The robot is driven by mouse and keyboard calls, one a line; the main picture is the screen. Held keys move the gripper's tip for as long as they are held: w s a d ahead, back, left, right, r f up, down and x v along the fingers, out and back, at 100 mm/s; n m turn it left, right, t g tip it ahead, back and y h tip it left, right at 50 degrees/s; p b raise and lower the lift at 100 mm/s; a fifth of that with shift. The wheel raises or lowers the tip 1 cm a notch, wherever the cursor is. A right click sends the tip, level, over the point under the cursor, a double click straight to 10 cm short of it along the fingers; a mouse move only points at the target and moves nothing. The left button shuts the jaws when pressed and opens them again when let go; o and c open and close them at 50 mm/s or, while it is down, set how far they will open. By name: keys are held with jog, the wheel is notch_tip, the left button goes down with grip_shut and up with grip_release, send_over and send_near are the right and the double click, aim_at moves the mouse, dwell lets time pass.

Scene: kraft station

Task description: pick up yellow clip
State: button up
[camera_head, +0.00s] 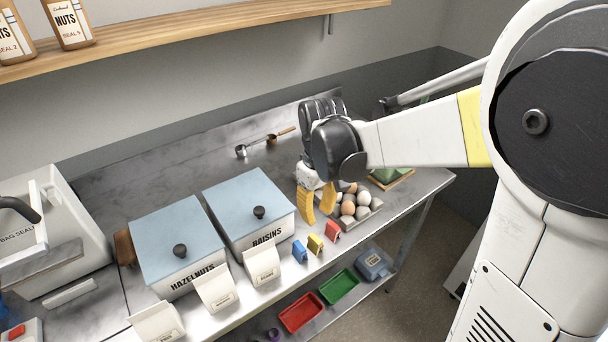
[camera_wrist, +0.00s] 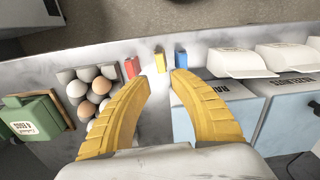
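The yellow clip (camera_head: 315,244) stands on the metal table near its front edge, between a blue clip (camera_head: 299,251) and a red clip (camera_head: 332,231). In the wrist view the yellow clip (camera_wrist: 160,62) shows just beyond the gap between my fingertips, with the red clip (camera_wrist: 131,68) to its left and the blue clip (camera_wrist: 181,58) to its right. My gripper (camera_head: 318,212) has yellow fingers, is open and empty, and hangs above the table behind the clips. It also shows open in the wrist view (camera_wrist: 160,78).
An egg tray (camera_head: 345,218) with several eggs sits right of my gripper. The raisins box (camera_head: 252,232) and hazelnuts box (camera_head: 180,270) stand left, with white bags (camera_head: 262,264) in front. Red (camera_head: 301,312) and green trays (camera_head: 339,287) lie on the lower shelf.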

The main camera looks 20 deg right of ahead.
jog(key=b, duration=0.2)
send_over(316, 238)
jog(key=f, duration=0.5)
jog(key=shift+s+a, duration=0.15)
jog(key=shift+s, duration=0.2)
jog(key=f, duration=0.2)
jog(key=f+b, duration=0.1)
jog(key=f, duration=0.1)
jog(key=f+b, duration=0.1)
jog(key=shift+w+f, duration=0.4)
jog(key=shift+r, duration=0.1)
jog(key=shift+c, duration=0.5)
grip_shut()
